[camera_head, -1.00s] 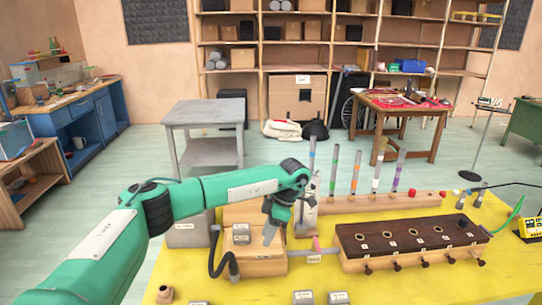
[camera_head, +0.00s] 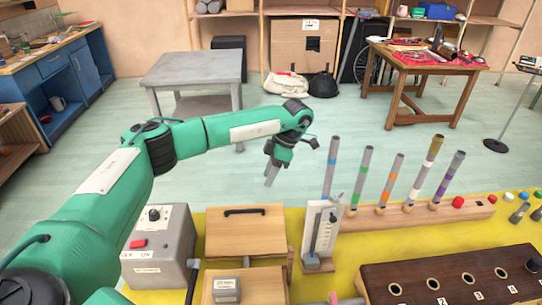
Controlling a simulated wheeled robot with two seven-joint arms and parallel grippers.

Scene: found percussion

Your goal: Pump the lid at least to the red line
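The wooden lid (camera_head: 262,241) with a dark bar handle lies on top at the front centre, on the yellow table. A white upright gauge (camera_head: 311,232) with a dark tube stands just right of it; its red line is too small to make out. My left gripper (camera_head: 271,174) hangs in the air above and beyond the lid in the picture, apart from it, with its fingers pointing down. Nothing shows in its fingers, and the gap between them cannot be made out. My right gripper is not in view.
A grey control box (camera_head: 160,275) with a red switch and knob stands left of the lid. A small grey block (camera_head: 226,290) sits on wood in front. Upright coloured tubes (camera_head: 364,178) stand right, behind a dark board with holes (camera_head: 455,280).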

